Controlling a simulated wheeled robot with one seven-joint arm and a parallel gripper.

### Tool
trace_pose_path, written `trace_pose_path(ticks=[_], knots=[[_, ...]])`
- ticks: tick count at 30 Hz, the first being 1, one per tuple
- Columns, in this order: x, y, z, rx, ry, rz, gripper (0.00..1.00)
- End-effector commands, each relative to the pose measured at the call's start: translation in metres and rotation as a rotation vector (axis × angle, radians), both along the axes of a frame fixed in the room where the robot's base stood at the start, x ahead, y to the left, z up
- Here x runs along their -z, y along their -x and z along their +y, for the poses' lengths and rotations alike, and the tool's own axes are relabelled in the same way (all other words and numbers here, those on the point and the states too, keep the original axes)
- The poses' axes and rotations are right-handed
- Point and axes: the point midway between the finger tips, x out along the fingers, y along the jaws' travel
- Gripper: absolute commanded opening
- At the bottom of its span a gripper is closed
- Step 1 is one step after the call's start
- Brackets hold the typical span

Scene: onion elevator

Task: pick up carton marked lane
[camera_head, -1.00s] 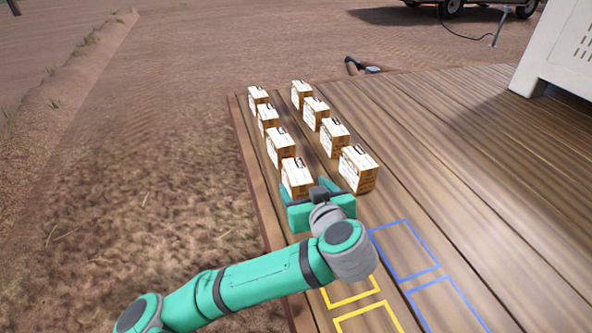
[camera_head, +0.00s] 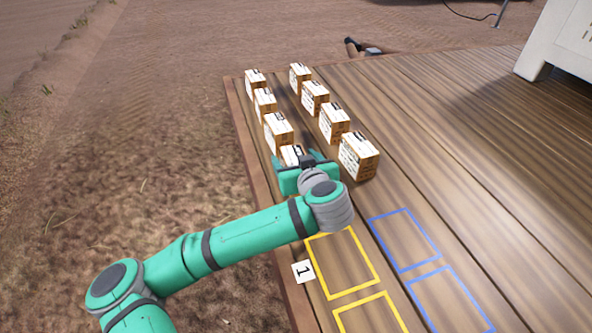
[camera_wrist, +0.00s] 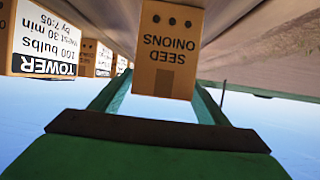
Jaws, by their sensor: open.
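Several brown cartons with white printed labels stand in two rows on the wooden deck. My gripper (camera_head: 297,160) is open at the front carton of the left row (camera_head: 291,153), which it partly hides. The wrist view, upside down, shows a carton face reading "SEED ONIONS" (camera_wrist: 167,50) ahead, between my open fingers; I cannot tell whether they touch it. A carton labelled "TOWER" (camera_wrist: 40,40) stands to its left in that view. No label reading "lane" is legible.
The front carton of the right row (camera_head: 359,156) stands close to the right of my gripper. Yellow (camera_head: 342,262) and blue (camera_head: 404,240) outlines mark the bare deck nearer me, with a "1" tag (camera_head: 303,271). A white cabinet (camera_head: 560,45) stands at the far right.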

Motion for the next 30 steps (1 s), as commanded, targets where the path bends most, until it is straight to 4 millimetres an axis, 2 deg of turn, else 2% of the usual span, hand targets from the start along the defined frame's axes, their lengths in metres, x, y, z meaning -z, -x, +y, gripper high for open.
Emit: trace_pose_path(ticks=[6, 16, 17, 24, 30], knots=[[0.010, -0.024, 0.005, 0.000, -0.003, 0.000, 0.69], [0.013, -0.030, 0.006, 0.002, 0.000, 0.000, 0.69], [0.013, -0.030, 0.006, 0.002, 0.000, 0.000, 0.66], [0.013, -0.030, 0.006, 0.002, 0.000, 0.000, 0.10], [0.012, -0.030, 0.006, 0.002, 0.000, -0.001, 0.10]])
